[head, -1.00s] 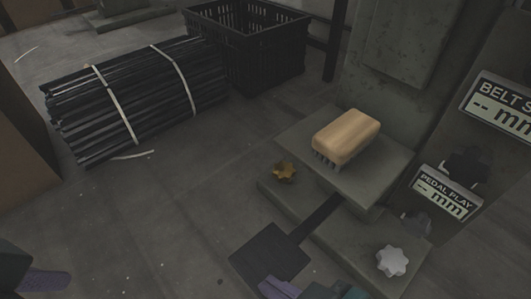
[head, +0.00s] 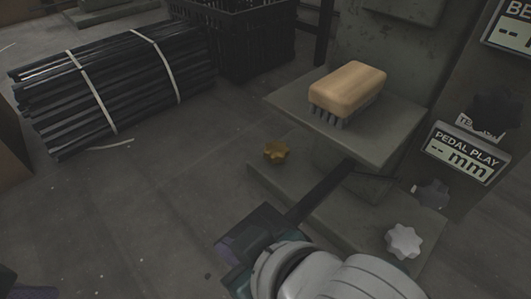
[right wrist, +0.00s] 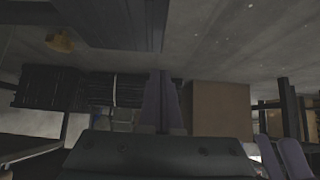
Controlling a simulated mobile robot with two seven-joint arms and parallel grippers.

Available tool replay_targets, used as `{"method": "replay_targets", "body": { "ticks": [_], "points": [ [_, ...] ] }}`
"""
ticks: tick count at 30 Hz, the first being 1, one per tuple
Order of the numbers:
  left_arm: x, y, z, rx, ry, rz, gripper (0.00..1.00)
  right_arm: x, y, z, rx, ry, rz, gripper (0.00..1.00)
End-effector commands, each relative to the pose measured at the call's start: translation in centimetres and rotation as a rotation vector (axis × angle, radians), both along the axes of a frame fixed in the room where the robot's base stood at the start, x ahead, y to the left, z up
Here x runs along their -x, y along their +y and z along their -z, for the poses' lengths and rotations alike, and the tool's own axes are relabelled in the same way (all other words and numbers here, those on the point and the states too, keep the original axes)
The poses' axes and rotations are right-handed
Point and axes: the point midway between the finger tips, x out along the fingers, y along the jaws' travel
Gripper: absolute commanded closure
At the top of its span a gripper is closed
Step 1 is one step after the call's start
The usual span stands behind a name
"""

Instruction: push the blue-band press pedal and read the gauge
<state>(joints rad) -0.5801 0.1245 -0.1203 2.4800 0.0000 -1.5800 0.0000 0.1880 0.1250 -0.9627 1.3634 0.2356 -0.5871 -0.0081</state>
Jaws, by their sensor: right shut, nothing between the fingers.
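The press pedal's dark lever (head: 322,192) runs from the press base down to the lower middle of the head view. My right gripper (head: 232,247) covers its foot plate there; I cannot tell whether it touches. In the right wrist view its purple fingers (right wrist: 160,98) are shut together and empty, and a dark flat panel, probably the foot plate (right wrist: 120,22), shows above them. The PEDAL PLAY gauge (head: 462,156) at the right reads "-- mm". No blue band is visible. A bit of my left gripper (head: 18,284) shows at the bottom-left corner; its jaws are unclear.
A wooden-backed brush (head: 347,88) lies on the press ledge. A gold knob (head: 276,151) and a white knob (head: 403,241) sit on the base. A second gauge (head: 512,28) is cut off above. Strapped dark bars (head: 110,75) and a black crate (head: 235,38) stand behind.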

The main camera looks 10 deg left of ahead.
Motion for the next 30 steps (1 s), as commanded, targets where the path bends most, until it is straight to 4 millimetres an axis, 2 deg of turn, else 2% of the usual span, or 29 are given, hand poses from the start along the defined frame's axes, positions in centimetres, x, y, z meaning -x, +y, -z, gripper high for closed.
{"method": "replay_targets", "body": {
  "ticks": [1,6,23,30],
  "points": [
    [0.0,0.0,1.7,0.000,0.000,-0.001,0.00,0.1,-0.2,1.8,0.003,0.001,0.001,1.00],
    [0.0,0.0,3.3,0.002,0.000,-0.002,0.00,0.1,-0.2,3.3,0.001,0.002,0.001,1.00],
    [0.0,-0.2,3.8,0.009,0.000,-0.007,0.00,0.1,-0.2,4.0,0.002,0.002,0.001,1.00],
    [0.0,-0.2,5.3,0.007,0.000,-0.005,0.00,0.2,-0.1,8.5,0.016,-0.010,0.009,1.00]
  ]
}}
